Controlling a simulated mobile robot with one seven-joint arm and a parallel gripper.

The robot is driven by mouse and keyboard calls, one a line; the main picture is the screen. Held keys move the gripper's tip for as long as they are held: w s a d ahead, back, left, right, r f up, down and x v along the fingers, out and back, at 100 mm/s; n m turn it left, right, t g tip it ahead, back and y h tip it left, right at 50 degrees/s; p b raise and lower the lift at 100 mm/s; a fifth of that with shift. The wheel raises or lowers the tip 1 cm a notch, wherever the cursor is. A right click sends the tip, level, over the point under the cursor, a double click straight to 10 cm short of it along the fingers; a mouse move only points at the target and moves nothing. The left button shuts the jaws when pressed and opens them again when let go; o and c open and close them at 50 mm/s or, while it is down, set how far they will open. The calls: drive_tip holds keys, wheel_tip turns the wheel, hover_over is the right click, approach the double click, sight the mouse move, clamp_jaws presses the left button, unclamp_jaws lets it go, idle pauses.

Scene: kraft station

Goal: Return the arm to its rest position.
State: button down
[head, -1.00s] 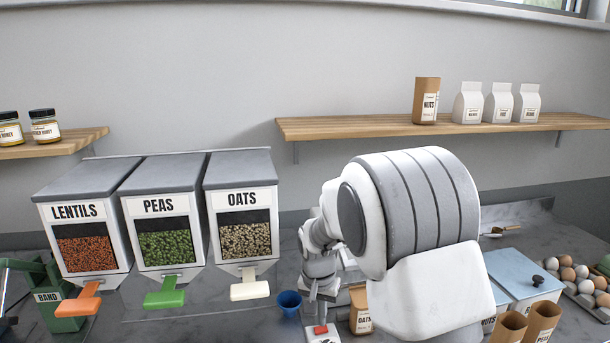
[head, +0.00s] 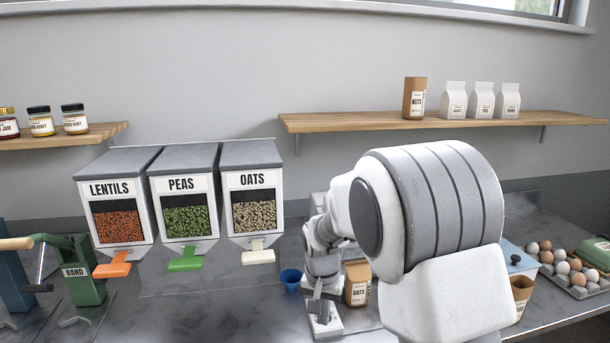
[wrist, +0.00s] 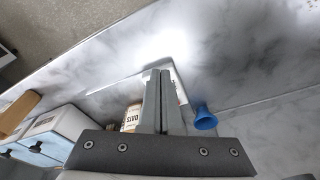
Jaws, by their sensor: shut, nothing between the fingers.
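My arm stands in the right half of the head view, its large white and grey upper link covering part of the counter. My gripper (wrist: 160,78) shows in the wrist view with its two grey fingers together and nothing between them. In the head view its end is small and partly hidden, low over the counter near a blue cup (head: 291,280) and a paper bag marked OATS (head: 357,285). In the wrist view the blue cup (wrist: 204,117) is right of the fingers and the oats bag (wrist: 131,117) is left of them, partly covered.
Lentils (head: 118,215), peas (head: 186,212) and oats (head: 253,210) dispensers stand to the left. A green band device (head: 85,275) is at far left. An egg tray (head: 568,274) and a blue lidded box (head: 518,262) are at right. A wooden shelf (head: 440,122) hangs above.

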drive_tip(key=s+d+r+n+t, duration=0.1)
drive_tip(key=s+d+r, duration=0.2)
drive_tip(key=s+r, duration=0.35)
drive_tip(key=s+d+r+n+t, duration=0.1)
drive_tip(key=s+d+r, duration=0.2)
drive_tip(key=s+r, duration=0.35)
drive_tip(key=s+d+r+t, duration=0.1)
drive_tip(key=s+d+r, duration=0.1)
drive_tip(key=s, duration=0.4)
drive_tip(key=s+d+r+n, duration=0.1)
drive_tip(key=s+d+r, duration=0.1)
drive_tip(key=s, duration=0.5)
drive_tip(key=shift+r+n+t, duration=0.3)
drive_tip(key=shift+t, duration=0.1)
